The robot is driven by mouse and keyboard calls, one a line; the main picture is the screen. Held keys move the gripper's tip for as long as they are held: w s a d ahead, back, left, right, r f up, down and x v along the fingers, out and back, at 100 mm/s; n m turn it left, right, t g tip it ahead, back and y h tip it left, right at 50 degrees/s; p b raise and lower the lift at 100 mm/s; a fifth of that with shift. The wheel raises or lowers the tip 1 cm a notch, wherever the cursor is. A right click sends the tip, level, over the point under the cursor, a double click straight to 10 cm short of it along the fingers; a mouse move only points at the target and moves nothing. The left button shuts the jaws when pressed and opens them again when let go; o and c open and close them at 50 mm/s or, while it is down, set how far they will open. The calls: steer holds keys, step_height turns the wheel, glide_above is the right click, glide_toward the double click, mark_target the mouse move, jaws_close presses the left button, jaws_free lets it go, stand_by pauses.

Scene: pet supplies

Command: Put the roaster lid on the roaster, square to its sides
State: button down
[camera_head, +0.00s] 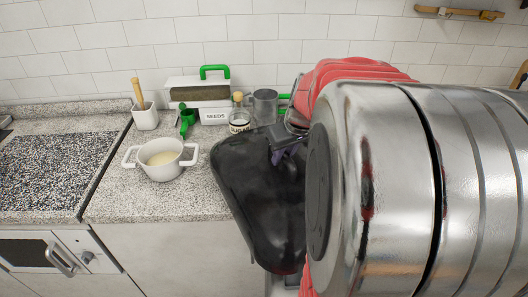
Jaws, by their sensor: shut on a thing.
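The roaster lid (245,185) is a dark, glossy, rounded slab in the middle of the head view. It is tilted, with its broad face turned towards me, and overlaps the counter's front edge in the picture. My gripper (284,150) is shut on the lid near its upper right. My large silver and red arm covers the right side of the view and hides part of the lid. I cannot make out the roaster; the arm or lid may hide it.
A white pot (160,171) with two handles stands on the speckled counter (110,203). Behind are a utensil holder (146,117), a seeds box (213,117), a sugar jar (239,122) and a grey mug (265,104). A cooktop (50,170) lies left. Counter front-left of the lid is clear.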

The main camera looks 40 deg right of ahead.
steer(key=shift+r, duration=0.25)
step_height(320, 180, up, 18)
stand_by(0.5)
steer(key=shift+r, duration=0.1)
stand_by(0.7)
